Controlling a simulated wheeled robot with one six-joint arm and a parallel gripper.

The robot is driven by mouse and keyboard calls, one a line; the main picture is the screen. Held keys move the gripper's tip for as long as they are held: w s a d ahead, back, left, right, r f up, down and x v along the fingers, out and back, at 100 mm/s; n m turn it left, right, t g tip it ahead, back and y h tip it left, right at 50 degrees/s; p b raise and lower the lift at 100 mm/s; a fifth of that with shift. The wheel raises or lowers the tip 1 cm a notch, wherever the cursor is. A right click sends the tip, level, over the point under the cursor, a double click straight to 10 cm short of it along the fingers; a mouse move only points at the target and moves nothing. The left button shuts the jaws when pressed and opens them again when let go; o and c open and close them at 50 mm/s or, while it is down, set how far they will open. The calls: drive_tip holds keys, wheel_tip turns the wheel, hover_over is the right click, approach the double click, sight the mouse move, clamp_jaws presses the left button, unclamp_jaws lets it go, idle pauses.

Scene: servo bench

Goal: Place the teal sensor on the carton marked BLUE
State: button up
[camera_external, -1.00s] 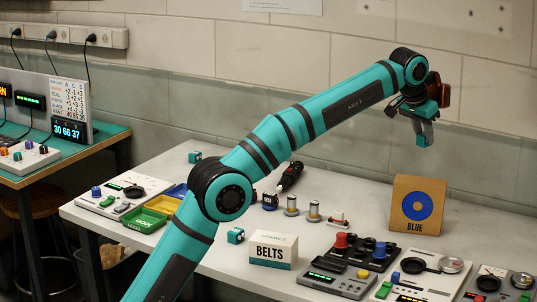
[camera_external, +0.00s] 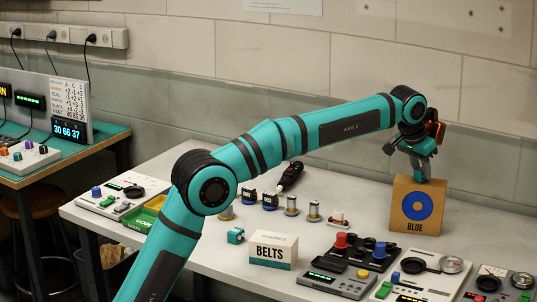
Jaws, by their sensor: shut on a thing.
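The carton marked BLUE (camera_external: 401,192) is brown with a blue ring on its front and stands upright at the right back of the bench. My gripper (camera_external: 423,168) is right above it, pointing down and shut on the small teal sensor (camera_external: 424,176). The sensor shows between the fingertips, at the carton's top edge. I cannot tell whether it touches the top or hangs just above it. The fingers partly cover the sensor.
A white BELTS box (camera_external: 273,251) and a small teal block (camera_external: 235,236) stand front centre. Control panels (camera_external: 342,278) line the front right. Small cylinders (camera_external: 314,210) and a dark screwdriver-like tool (camera_external: 291,176) lie mid-bench. The wall is close behind the carton.

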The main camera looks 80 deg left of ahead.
drive_tip(key=shift+f, duration=0.1)
drive_tip(key=o, duration=0.9)
drive_tip(key=shift+o, duration=0.2)
drive_tip(key=v, duration=1.2)
drive_tip(key=shift+s+d, duration=0.1)
drive_tip(key=shift+s, duration=0.05)
